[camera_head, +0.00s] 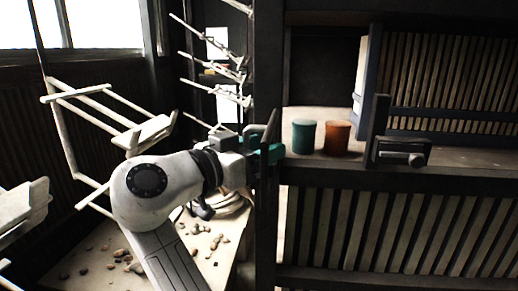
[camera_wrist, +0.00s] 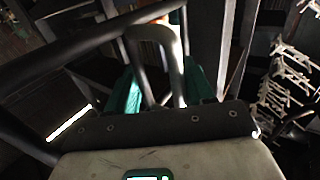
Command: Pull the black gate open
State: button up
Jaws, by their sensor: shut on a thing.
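My gripper (camera_head: 268,152) reaches from the left to a dark upright at the left end of the slatted counter. In the wrist view its teal fingers (camera_wrist: 162,92) stand on either side of a curved grey bar (camera_wrist: 172,50), which looks like a handle. The gripper is shut on this bar. Dark rails (camera_wrist: 95,42) cross the view close around it and appear to belong to the black gate. In the head view the bar is hidden by the fingers, and I cannot tell how far the gate is open.
A green cup (camera_head: 303,137) and an orange cup (camera_head: 337,138) stand on the counter just right of my gripper. A dark latch block (camera_head: 402,153) sits further right. White hangers (camera_head: 110,110) hang at the left. Pebbles (camera_head: 122,254) lie on the pale surface below my arm.

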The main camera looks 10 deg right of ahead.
jog(key=v, duration=1.1)
jog(key=shift+p, duration=0.3)
jog(key=w+d+f+n+g+y, duration=0.1)
jog(key=d+f, duration=0.3)
jog(key=f, duration=0.2)
jog(key=d+f+n+g+y, duration=0.1)
jog(key=d+f+n+y, duration=0.1)
jog(key=d+f, duration=0.35)
jog(key=s+d+f+n+g+y, duration=0.2)
jog(key=s+d+f, duration=0.25)
jog(key=f, duration=0.45)
jog(key=s+d+f+n+g+y, duration=0.1)
jog(key=s+d+f+y, duration=0.15)
jog(key=d+f, duration=0.5)
jog(key=s+d+f+n+g+y, duration=0.15)
jog(key=s+d+f, duration=0.3)
jog(key=f, duration=0.65)
jog(key=s+d+f+n+g+y, duration=0.1)
jog(key=s+f+y, duration=0.3)
jog(key=s, duration=0.7)
jog(key=s+d+f+n+g+y, duration=0.15)
jog(key=s+f, duration=0.35)
jog(key=s, duration=0.6)
notch_tip(320, 180, up, 18)
jog(key=p, duration=1.7)
jog(key=shift+a+f+g+p, duration=0.2)
jog(key=shift+a+g+p, duration=0.1)
jog(key=shift+p, duration=0.1)
